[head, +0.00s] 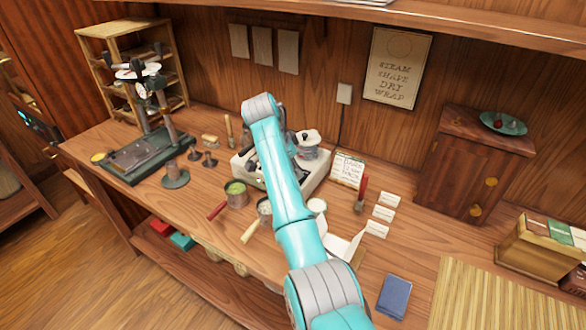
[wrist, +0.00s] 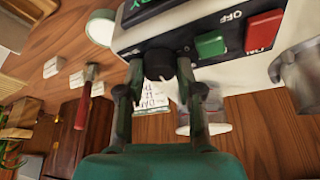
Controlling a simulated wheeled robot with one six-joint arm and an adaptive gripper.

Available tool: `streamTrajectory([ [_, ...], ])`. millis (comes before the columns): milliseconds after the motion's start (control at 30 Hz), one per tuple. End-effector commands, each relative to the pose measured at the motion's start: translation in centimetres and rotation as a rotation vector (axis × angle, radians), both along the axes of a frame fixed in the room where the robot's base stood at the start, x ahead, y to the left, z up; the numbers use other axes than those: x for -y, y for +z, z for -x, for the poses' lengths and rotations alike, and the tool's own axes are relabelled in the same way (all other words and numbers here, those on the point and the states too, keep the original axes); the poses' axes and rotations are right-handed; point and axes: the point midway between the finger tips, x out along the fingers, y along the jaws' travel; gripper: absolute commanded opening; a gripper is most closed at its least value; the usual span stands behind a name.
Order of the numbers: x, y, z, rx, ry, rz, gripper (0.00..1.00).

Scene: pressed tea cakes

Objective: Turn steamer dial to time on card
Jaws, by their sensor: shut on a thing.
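The white steamer (head: 318,180) stands at the back of the bench, partly hidden behind my turquoise arm. In the wrist view its front panel (wrist: 232,75) shows a green button (wrist: 210,44) and a red button (wrist: 264,30) beside the word OFF. The black dial (wrist: 158,62) is between the fingers of my gripper (wrist: 160,80), which is shut on it. The dial's pointer and marks cannot be read. The handwritten card (head: 348,169) stands right of the steamer and shows partly behind the fingers in the wrist view (wrist: 150,104); its writing is too small to read.
Tins and handled tools, including a green-filled tin (head: 236,197), stand in front of the steamer. A red-handled brush (head: 361,195) and small white cards (head: 384,213) are to the right. A wooden cabinet (head: 476,165) stands farther right; a press (head: 150,140) is at left.

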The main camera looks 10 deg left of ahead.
Motion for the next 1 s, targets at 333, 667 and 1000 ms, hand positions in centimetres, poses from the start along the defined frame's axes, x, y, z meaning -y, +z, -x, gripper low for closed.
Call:
streamTrajectory([
  [333,-0.04,-0.01,-0.1,-0.003,-0.285,0.002,0.01],
  [667,-0.06,-0.07,-0.15,-0.003,-0.442,0.001,0.01],
  [1000,-0.09,-0.17,-0.14,-0.003,-0.482,0.0,0.01],
])
